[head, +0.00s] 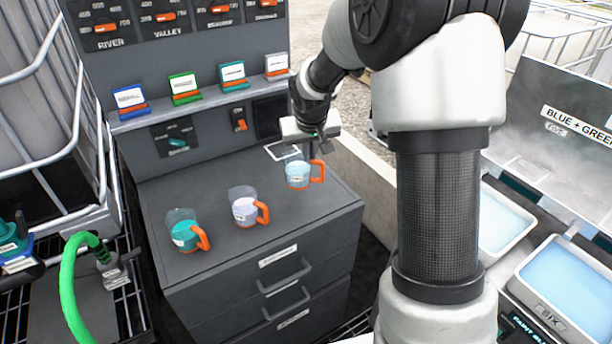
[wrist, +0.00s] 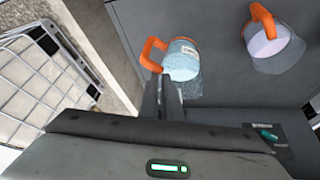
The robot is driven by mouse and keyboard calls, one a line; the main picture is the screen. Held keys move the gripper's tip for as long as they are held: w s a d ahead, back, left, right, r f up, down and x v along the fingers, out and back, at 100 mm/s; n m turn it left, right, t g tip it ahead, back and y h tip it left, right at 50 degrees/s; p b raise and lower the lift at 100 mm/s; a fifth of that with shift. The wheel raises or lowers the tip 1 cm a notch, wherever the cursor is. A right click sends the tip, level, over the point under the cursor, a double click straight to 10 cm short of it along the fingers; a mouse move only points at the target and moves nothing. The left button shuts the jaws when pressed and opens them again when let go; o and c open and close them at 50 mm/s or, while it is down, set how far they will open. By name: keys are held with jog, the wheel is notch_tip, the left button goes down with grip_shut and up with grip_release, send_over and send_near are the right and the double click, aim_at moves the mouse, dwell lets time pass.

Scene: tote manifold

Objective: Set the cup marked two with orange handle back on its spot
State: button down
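A clear cup (head: 298,176) with pale blue contents, a white label and an orange handle is at the right end of the grey cabinet top; the number on its label is too small to read. My gripper (head: 315,153) points down at its rim on the handle side. In the wrist view the cup (wrist: 182,62) is at the fingertips (wrist: 165,82), which are close together and appear shut on its wall near the handle. I cannot tell whether its base touches the top. A white outlined square (head: 283,151) lies just behind the cup.
A cup with pale lilac contents (head: 244,208) and a teal one (head: 182,232) stand to the left, handles facing right. A panel with a shelf of coloured cards (head: 183,86) rises behind. Blue-filled trays (head: 570,285) lie at right. The cabinet's front strip is clear.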

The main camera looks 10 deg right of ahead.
aim_at(309, 167)
jog(key=shift+f, duration=2.8)
jog(key=shift+b, duration=0.3)
jog(key=c, duration=1.9)
grip_release()
jog(key=shift+f, duration=0.1)
jog(key=shift+c, duration=0.2)
